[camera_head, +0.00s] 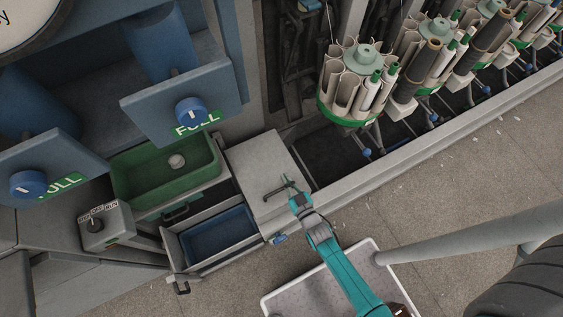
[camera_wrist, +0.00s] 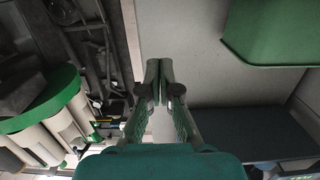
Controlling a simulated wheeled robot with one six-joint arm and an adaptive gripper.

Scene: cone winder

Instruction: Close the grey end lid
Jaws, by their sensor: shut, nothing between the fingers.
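A light grey flat panel (camera_head: 256,165), which I take to be the grey end lid, lies between the green tray and the winder's dark trough. It also fills the upper middle of the wrist view (camera_wrist: 205,30) behind my fingers. My gripper (camera_head: 286,187) is over its right part in the head view. In the wrist view my gripper (camera_wrist: 160,68) has its two fingertips together with nothing between them. I cannot tell whether the fingertips touch the panel. No hinge is clear, so how far the lid stands open cannot be told.
A green tray (camera_head: 143,163) and an open drawer with a blue inside (camera_head: 222,233) are left of the panel. Bobbin holders (camera_head: 350,70) stand on the upper right behind a long grey rail (camera_head: 425,127). A switch box (camera_head: 116,230) is at the left. Speckled floor lies to the right.

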